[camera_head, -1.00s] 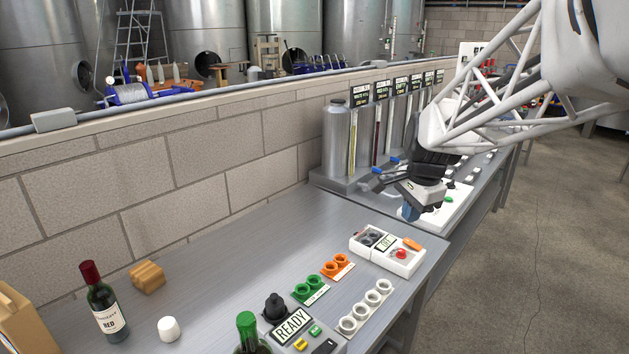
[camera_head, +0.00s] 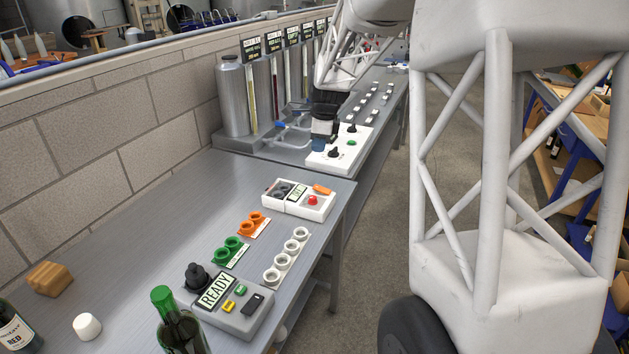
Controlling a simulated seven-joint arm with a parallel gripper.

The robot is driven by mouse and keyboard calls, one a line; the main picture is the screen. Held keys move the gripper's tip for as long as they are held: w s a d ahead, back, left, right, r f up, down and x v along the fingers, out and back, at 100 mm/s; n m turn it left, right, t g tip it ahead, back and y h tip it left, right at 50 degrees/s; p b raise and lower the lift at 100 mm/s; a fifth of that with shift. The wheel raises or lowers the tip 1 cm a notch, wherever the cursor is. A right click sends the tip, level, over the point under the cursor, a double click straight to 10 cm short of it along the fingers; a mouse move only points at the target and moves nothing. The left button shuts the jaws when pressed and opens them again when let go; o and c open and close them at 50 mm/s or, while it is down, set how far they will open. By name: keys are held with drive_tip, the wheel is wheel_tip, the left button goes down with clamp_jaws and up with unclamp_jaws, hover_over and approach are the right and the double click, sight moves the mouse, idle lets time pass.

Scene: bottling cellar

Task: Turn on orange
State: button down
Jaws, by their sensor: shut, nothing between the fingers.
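An orange piece (camera_head: 321,189) sits at the back right of a white box (camera_head: 320,212) on the near table. The box also has a red button (camera_head: 312,200) and a small display (camera_head: 295,193). My gripper (camera_head: 318,144) points down with blue fingertips, shut and empty. It appears over the left part of a white panel (camera_head: 324,162) on the farther bench, beyond the box. I cannot tell whether its tips touch anything.
The panel carries black knobs (camera_head: 333,153) and a green button (camera_head: 351,142). Metal dispensers (camera_head: 232,98) stand behind. Green rings (camera_head: 226,250), white rings (camera_head: 281,261), a READY box (camera_head: 243,321) and bottles (camera_head: 180,325) are on the near table (camera_head: 150,225), whose left middle is clear.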

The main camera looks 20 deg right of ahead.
sight(316, 186)
drive_tip(key=w+d+f+m, duration=0.4)
drive_tip(key=w+f, duration=0.1)
drive_tip(key=w, duration=0.2)
drive_tip(key=shift+d, duration=0.4)
drive_tip(key=shift+f, duration=0.15)
drive_tip(key=f, duration=0.4)
drive_tip(key=w+a+f, duration=0.1)
drive_tip(key=f, duration=0.8)
drive_tip(key=shift+w+a+f, duration=0.2)
drive_tip(key=shift+a+f, duration=0.1)
drive_tip(key=shift+f, duration=0.1)
